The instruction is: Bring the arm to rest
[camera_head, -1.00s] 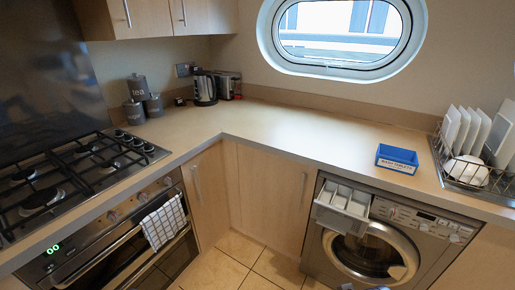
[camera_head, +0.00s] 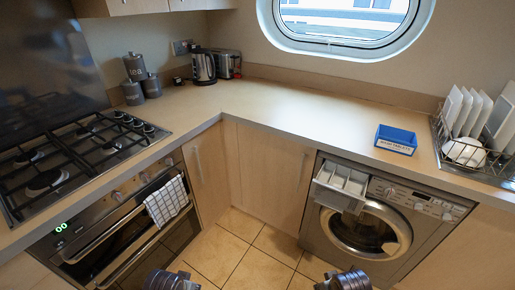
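My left gripper (camera_head: 172,280) shows at the bottom edge of the head view, left of the middle, over the tiled floor. My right gripper (camera_head: 345,280) shows at the bottom edge, right of the middle, in front of the washing machine. Only the dark upper parts of both show; their fingertips are not visible, so I cannot tell whether they are open or shut. Both appear clear of the counter.
A counter (camera_head: 290,110) runs round the corner, with a blue tray (camera_head: 396,139) and a dish rack (camera_head: 480,165) on the right. The washing machine (camera_head: 400,200) has its detergent drawer (camera_head: 341,185) pulled out. A hob (camera_head: 75,160) and oven (camera_head: 125,235) stand left. Floor tiles (camera_head: 238,255) are bare.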

